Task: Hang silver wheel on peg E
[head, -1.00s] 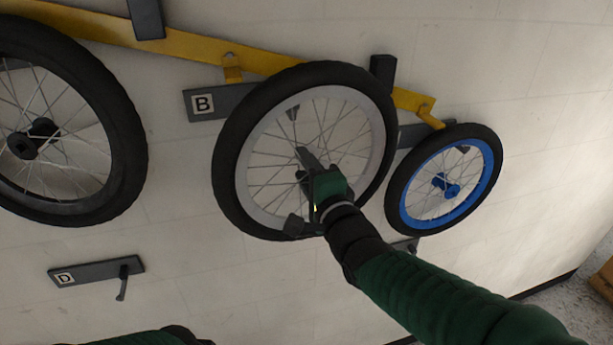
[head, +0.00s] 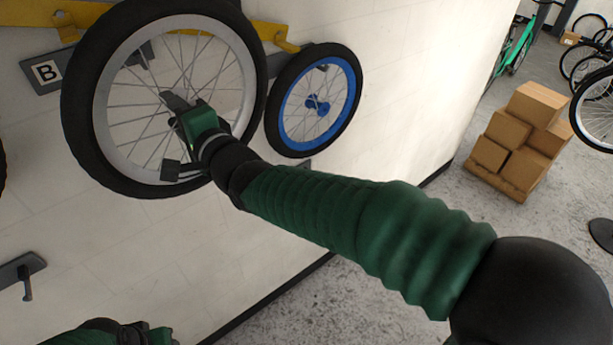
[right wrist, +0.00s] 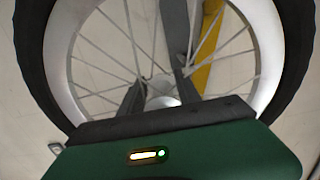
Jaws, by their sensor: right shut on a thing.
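The silver wheel (head: 103,110), with a black tyre and thin spokes, is in front of the wall at the upper left of the head view. My right gripper (head: 172,114) is shut on it near the hub. In the right wrist view the silver wheel (right wrist: 267,60) fills the picture, with the fingers of my right gripper (right wrist: 160,95) at the hub. No label E is readable; a small grey piece (head: 300,168) under the blue wheel may be a peg plate, mostly hidden. My left gripper is out of view; only part of my left arm shows at the bottom left.
A blue-rimmed wheel (head: 287,100) hangs close to the right of the silver wheel. Plate B (head: 45,72) and a yellow bar (head: 75,15) are behind. A hook plate (head: 22,268) is at the left edge. Cardboard boxes (head: 520,140) stand on the floor at right.

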